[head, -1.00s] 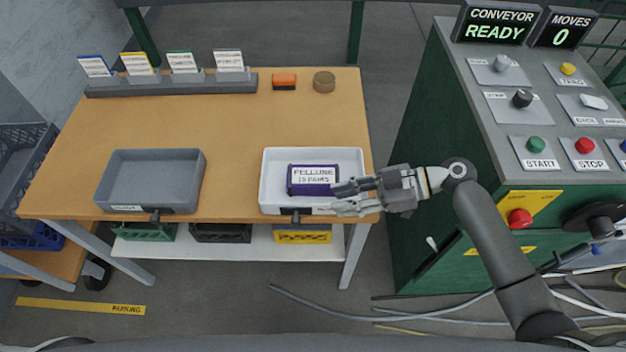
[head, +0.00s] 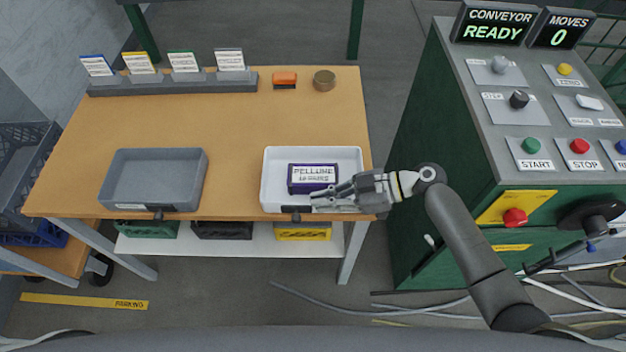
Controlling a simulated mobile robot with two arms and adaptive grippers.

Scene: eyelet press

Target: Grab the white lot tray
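The white lot tray (head: 270,165) sits at the front right of the wooden table, with a dark handle (head: 291,210) on its front wall. A purple box (head: 313,178) with a white label lies inside it. My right gripper (head: 326,197) comes in from the right, over the tray's front right corner, just right of the handle and close to the box. Its fingers look apart, with nothing seen between them. Whether they touch the tray cannot be told. My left gripper is out of view.
An empty grey tray (head: 153,178) stands at the table's left. A rack (head: 172,87) of cards, an orange-topped block (head: 285,79) and a brown round tin (head: 324,80) are at the back. The green console (head: 440,140) stands to the right. The table's middle is clear.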

